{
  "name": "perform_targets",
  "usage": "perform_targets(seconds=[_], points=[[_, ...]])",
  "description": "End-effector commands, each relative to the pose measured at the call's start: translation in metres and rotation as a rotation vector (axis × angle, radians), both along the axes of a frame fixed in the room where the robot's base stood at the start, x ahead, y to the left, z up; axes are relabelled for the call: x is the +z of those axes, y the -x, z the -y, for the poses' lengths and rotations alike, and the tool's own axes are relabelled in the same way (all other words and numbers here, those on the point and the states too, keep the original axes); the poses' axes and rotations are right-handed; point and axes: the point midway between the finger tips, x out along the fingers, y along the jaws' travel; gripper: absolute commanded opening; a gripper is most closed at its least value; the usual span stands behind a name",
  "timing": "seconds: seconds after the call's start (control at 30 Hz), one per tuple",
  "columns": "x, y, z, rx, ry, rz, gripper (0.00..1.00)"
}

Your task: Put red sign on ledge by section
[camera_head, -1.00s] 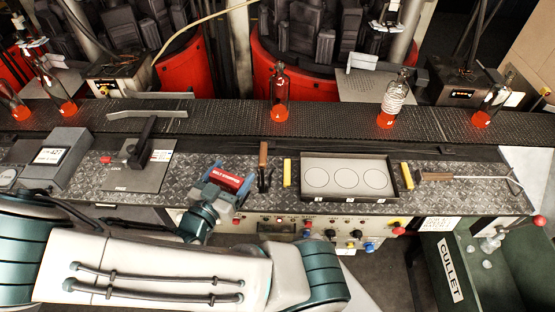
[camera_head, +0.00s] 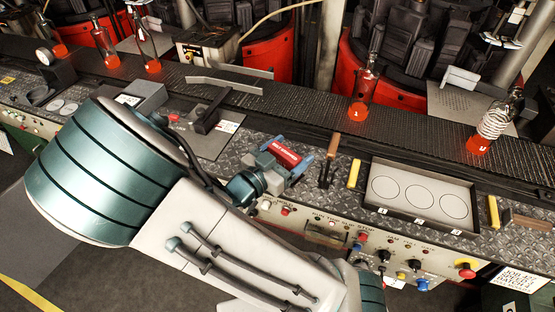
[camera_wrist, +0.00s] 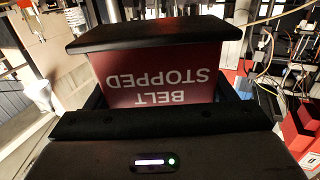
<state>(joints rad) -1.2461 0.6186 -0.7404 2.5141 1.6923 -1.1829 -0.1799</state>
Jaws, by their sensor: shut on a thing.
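The red sign (camera_head: 284,152) is held in my gripper (camera_head: 278,159) over the diamond-plate ledge (camera_head: 318,150), left of the wooden-handled tool. In the wrist view the red sign (camera_wrist: 155,80) fills the middle, with white "BELT STOPPED" lettering upside down and a dark bar along its top. My gripper (camera_wrist: 160,100) is shut on it, and its fingers are mostly hidden. I cannot tell whether the sign touches the ledge.
A tray (camera_head: 378,212) with three circles lies to the right, between yellow blocks (camera_head: 353,173). A wooden-handled tool (camera_head: 329,160) is close to the sign. Glowing bottles (camera_head: 361,92) stand on the conveyor (camera_head: 310,107) behind. Control knobs (camera_head: 384,256) line the front panel below.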

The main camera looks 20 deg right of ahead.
Motion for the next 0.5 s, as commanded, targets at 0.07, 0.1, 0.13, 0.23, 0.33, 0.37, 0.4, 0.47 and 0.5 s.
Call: perform_targets(seconds=[0.07, 0.1, 0.13, 0.23, 0.33, 0.37, 0.4, 0.47, 0.5], points=[[-0.006, -0.012, -0.001, -0.001, 0.004, 0.0, 0.51], [-0.009, -0.018, -0.001, -0.002, 0.004, 0.0, 0.51], [-0.011, -0.022, -0.002, -0.001, 0.004, 0.0, 0.51], [-0.021, -0.038, -0.003, -0.001, 0.004, 0.0, 0.51], [-0.031, -0.055, -0.005, 0.0, 0.004, 0.0, 0.51], [-0.034, -0.059, -0.006, 0.0, 0.004, 0.0, 0.51], [-0.036, -0.065, -0.007, 0.001, 0.004, 0.0, 0.51], [-0.041, -0.071, -0.007, 0.0, 0.002, 0.0, 0.51], [-0.043, -0.074, -0.008, 0.0, 0.001, 0.0, 0.51]])
